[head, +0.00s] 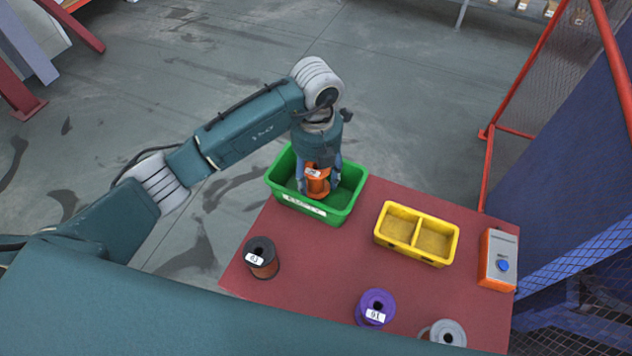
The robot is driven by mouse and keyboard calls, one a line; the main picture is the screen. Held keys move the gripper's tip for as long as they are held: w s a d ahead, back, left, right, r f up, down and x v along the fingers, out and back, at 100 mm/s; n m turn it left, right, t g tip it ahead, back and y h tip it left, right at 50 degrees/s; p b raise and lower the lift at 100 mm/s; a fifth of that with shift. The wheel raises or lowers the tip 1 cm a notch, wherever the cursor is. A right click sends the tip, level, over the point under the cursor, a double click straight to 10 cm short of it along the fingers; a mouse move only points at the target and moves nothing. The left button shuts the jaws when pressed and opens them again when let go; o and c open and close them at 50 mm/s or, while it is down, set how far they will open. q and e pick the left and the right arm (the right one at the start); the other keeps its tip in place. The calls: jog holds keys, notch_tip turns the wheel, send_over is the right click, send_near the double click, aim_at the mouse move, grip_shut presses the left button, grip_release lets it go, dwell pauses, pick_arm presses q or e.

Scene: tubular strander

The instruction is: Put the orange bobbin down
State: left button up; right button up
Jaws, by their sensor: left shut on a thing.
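My left gripper (319,183) comes down from above over the green bin (313,213) at the table's far left corner. It is shut on the orange bobbin (317,187), which has a white label near its top. The bobbin is upright and within the bin's outline, between the two fingers. I cannot tell whether its lower end touches the bin floor. My right gripper does not show.
The red table (320,260) also holds a black bobbin (262,258), a purple bobbin (375,308), a grey bobbin (446,332), a yellow two-compartment tray (417,234) and an orange-and-grey box with a blue button (497,259). The table's middle is clear. Red-framed mesh stands at right.

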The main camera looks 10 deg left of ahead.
aim_at(316, 185)
pick_arm(q)
notch_tip(316, 185, down, 3)
jog(key=shift+r, duration=0.2)
jog(key=shift+f, duration=0.5)
jog(key=o, duration=0.9)
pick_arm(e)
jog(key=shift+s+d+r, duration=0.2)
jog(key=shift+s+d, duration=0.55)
pick_arm(q)
notch_tip(316, 185, up, 12)
jog(key=b, duration=0.2)
jog(key=shift+r+b, duration=0.2)
jog(key=shift+b, duration=0.15)
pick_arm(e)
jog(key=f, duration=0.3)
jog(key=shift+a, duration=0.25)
